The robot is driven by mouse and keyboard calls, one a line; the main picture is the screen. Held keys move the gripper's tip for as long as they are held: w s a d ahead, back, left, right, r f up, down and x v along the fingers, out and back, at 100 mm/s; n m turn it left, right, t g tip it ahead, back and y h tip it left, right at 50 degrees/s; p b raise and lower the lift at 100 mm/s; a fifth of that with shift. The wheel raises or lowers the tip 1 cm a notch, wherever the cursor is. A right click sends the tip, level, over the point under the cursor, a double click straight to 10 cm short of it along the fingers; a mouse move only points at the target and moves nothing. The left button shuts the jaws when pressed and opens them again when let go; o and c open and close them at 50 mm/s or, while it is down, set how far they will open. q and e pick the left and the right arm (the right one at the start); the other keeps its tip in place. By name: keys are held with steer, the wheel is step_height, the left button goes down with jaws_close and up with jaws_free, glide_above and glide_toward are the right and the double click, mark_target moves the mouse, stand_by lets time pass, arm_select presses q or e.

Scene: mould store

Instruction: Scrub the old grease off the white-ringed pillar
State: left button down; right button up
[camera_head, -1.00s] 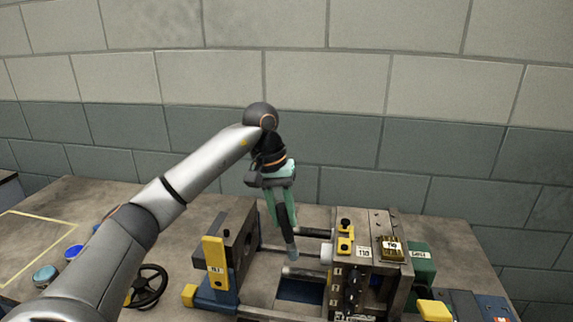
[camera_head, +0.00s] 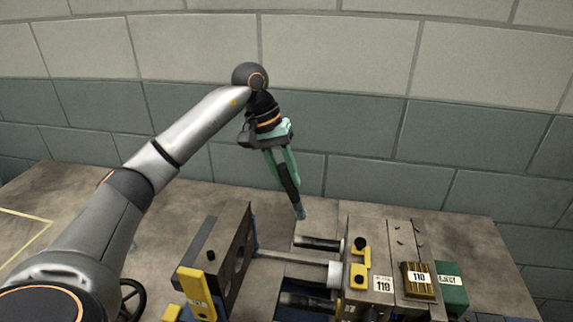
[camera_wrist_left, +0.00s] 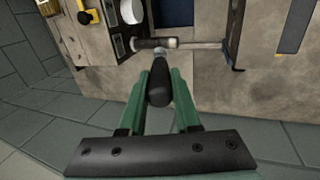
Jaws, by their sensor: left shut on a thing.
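My left gripper (camera_head: 283,165) is shut on a dark-handled brush (camera_head: 290,185) with a blue-grey tip, pointing down. The brush also shows in the left wrist view (camera_wrist_left: 159,88). In the head view its tip hangs above and behind the pillars, apart from them. The white-ringed pillar (camera_head: 285,259) spans between the mould halves; its white ring (camera_head: 334,273) sits by the right half, and its visible bar looks light grey. The ring also shows in the left wrist view (camera_wrist_left: 131,12). A back pillar (camera_head: 320,243) and a front pillar (camera_head: 305,302) have dark coating. My right gripper is out of view.
The left mould half (camera_head: 228,250) and right mould half (camera_head: 385,255) stand upright around the pillars. The right half carries yellow clamps (camera_head: 358,276), a brass block (camera_head: 418,280) and a green block (camera_head: 452,290). A block wall rises behind the bench (camera_head: 130,200).

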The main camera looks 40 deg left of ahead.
arm_select(q)
steer(key=shift+w, duration=0.15)
steer(key=shift+w+d+f, duration=0.1)
steer(key=shift+d+f, duration=0.2)
steer(key=shift+d, duration=0.1)
steer(key=w+d+f+b, duration=0.3)
steer(key=w+d+f, duration=0.15)
steer(key=d, duration=0.25)
steer(key=s+a+r, duration=0.1)
steer(key=a, duration=0.1)
steer(key=s+a+r+p, duration=0.1)
steer(key=s+a, duration=0.1)
steer(key=s+a+r, duration=0.1)
steer(key=a, duration=0.2)
steer(key=shift+s+a, duration=0.1)
steer(key=shift+s, duration=0.15)
steer(key=shift+s+a+r, duration=0.1)
steer(key=shift+s+a, duration=0.1)
steer(key=shift+a, duration=0.15)
